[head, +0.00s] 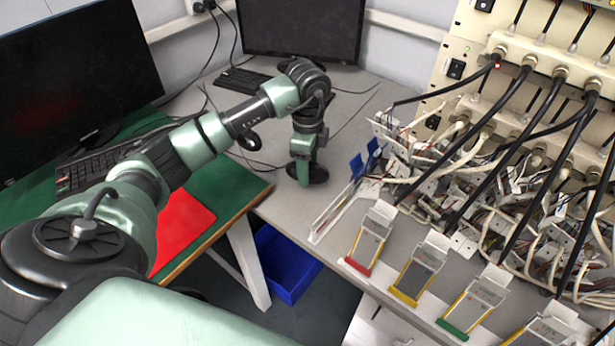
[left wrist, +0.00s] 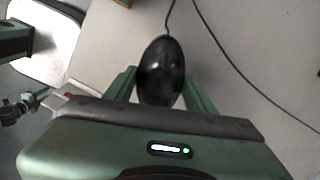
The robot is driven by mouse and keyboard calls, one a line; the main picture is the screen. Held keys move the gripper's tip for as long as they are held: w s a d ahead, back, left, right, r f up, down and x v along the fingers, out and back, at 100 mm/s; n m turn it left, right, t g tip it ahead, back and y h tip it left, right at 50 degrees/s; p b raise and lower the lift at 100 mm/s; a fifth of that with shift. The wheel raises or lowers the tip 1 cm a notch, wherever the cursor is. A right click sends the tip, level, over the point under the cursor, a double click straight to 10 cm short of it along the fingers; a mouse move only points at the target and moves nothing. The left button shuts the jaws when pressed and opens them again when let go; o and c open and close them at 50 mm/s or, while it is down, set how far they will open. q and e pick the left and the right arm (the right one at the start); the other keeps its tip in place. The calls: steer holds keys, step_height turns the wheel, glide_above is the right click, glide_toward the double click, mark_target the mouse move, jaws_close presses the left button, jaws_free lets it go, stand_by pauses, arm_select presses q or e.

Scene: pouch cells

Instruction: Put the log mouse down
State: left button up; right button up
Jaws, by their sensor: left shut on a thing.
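The log mouse (left wrist: 161,72) is black and glossy, with a thin cable running from its far end. My left gripper (left wrist: 160,92) is shut on it, one green finger on each side. In the head view, my left gripper (head: 305,172) points down over the grey table, left of the cell trays, and the dark mouse (head: 317,176) shows at its fingertips. I cannot tell whether the mouse touches the table or hangs just above it. My right gripper is not in view.
Grey table (head: 281,206) is clear just left of the mouse. A white rack with blue clips (head: 357,166) stands to its right, then several pouch cells (head: 371,236) and a tangle of cables. A keyboard (head: 243,81) and monitor stand behind. A blue bin (head: 284,262) is below.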

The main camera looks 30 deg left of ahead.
arm_select(q)
steer(key=shift+f, duration=2.2)
steer(key=shift+f, duration=0.1)
steer(key=o, duration=1.6)
steer(key=shift+c, duration=0.2)
step_height(320, 180, up, 12)
steer(key=shift+r, duration=0.15)
